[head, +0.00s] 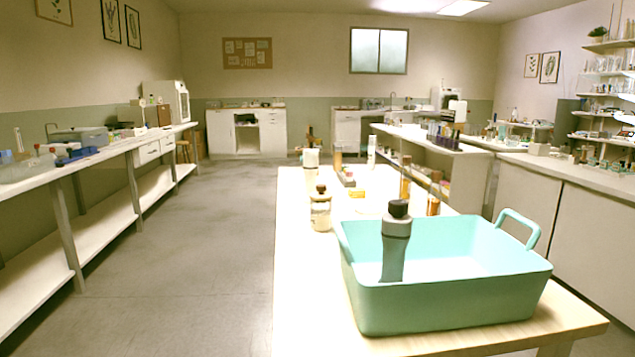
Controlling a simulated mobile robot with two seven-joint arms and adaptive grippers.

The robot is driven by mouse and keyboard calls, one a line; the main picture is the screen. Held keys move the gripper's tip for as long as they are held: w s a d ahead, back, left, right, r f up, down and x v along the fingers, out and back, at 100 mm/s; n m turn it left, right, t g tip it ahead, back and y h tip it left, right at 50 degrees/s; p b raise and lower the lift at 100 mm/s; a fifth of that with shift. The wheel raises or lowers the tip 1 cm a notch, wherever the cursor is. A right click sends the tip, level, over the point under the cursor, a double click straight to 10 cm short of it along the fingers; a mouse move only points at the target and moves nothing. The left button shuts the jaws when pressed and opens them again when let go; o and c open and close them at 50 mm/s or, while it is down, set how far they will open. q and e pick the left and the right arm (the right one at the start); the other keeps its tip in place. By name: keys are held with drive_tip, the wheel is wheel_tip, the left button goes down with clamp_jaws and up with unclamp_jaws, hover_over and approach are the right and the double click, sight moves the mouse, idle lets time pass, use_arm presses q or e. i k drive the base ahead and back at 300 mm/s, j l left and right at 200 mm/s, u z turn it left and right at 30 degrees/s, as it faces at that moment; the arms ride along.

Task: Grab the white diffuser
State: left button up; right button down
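A white, rounded bottle with a brown cap (320,214) stands upright near the left edge of the light wooden table (300,290). Behind it stands a taller, slim white bottle (311,172), and a further slim white bottle (371,152) stands farther back. I cannot tell which of these white ones is the diffuser. A teal basket (450,303) with raised handles sits at the near right of the table. A grey bottle with a black cap (395,250) stands in it, at its left side. Neither of my grippers shows in the head view.
Amber bottles (433,195) stand behind the basket, with a small tray of items (345,177) to their left. The near left tabletop is bare. Floor (200,250) left of the table is open, up to a long bench (100,173).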

sight(310, 156)
drive_tip(key=k+z, duration=0.1)
drive_tip(key=z, duration=3.15)
drive_tip(key=k+j+z, duration=0.15)
drive_tip(key=z, duration=1.45)
drive_tip(key=k+l, duration=0.2)
drive_tip(key=k, duration=0.3)
drive_tip(key=k+l+z, duration=0.1)
drive_tip(key=k, duration=0.4)
drive_tip(key=k+l+z, duration=0.1)
drive_tip(key=k+z, duration=0.15)
drive_tip(key=k, duration=0.25)
drive_tip(key=k+l+z, duration=0.3)
drive_tip(key=k, duration=0.2)
drive_tip(key=k+j+u, duration=0.15)
drive_tip(key=k, duration=0.4)
drive_tip(key=k+j+u, duration=0.15)
drive_tip(key=k, duration=0.35)
drive_tip(key=k+l+u, duration=0.1)
drive_tip(key=k+u, duration=0.5)
drive_tip(key=u, duration=0.15)
drive_tip(key=k+u, duration=0.35)
drive_tip(key=k+l+u, duration=0.1)
drive_tip(key=k+u, duration=0.7)
